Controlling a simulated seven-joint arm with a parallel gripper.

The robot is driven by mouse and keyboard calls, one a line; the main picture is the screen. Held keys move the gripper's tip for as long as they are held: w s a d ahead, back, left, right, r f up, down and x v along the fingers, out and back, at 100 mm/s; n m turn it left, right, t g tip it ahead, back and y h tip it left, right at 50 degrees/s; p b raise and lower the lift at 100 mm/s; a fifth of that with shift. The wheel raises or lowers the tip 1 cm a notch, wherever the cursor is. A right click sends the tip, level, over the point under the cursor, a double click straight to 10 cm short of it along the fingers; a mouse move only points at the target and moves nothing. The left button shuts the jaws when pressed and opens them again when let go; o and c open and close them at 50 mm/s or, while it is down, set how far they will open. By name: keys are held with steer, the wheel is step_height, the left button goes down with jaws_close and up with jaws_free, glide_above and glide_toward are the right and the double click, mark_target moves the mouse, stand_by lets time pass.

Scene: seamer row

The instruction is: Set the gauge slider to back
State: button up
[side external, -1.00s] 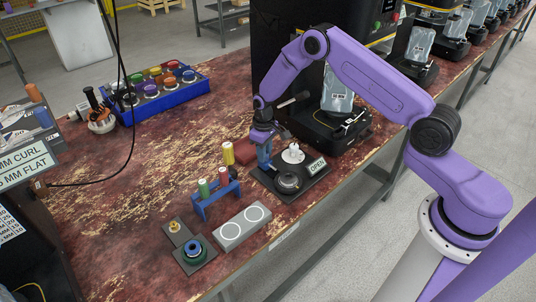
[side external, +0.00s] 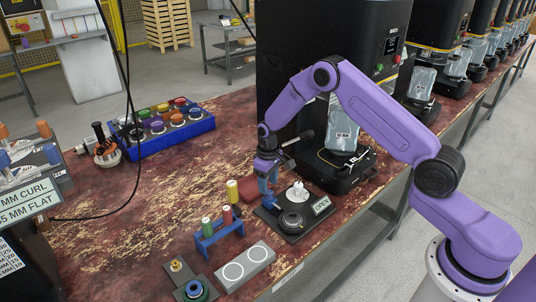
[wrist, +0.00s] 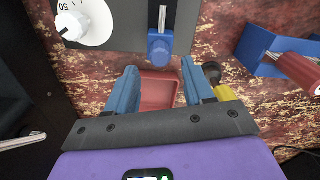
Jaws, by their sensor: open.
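The gauge slider's blue knob (wrist: 160,47) shows in the wrist view. It sits at the lower end of a pale slot (wrist: 162,17) in a dark grey plate (wrist: 120,32). A white dial marked 50 (wrist: 86,22) is on the plate, left of the slot. My gripper (wrist: 160,73) is open and empty, its blue fingers apart just below the knob in the picture. The slider is hidden there.
A red tray (wrist: 158,92) lies below the space between my fingers. A blue rack (side external: 217,237) with spools, a yellow spool (side external: 232,191) and a grey block with two circles (side external: 246,266) stand nearby. A black machine (side external: 345,170) stands behind right.

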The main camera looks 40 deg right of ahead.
step_height(320, 180, up, 14)
stand_by(0.4)
steer(key=shift+f, duration=0.1)
steer(key=s+a+r+n, duration=0.2)
steer(key=s+a+r, duration=0.25)
steer(key=s, duration=0.45)
steer(key=s+a+r+n, duration=0.3)
steer(key=s+a+r, duration=0.15)
steer(key=s, duration=0.55)
steer(key=s+d+n, duration=0.2)
steer(key=s, duration=0.9)
steer(key=s+d+n, duration=0.2)
steer(key=s, duration=0.8)
steer(key=shift+s+d+n, duration=0.3)
steer(key=shift+s+d, duration=0.05)
steer(key=shift+s, duration=0.05)
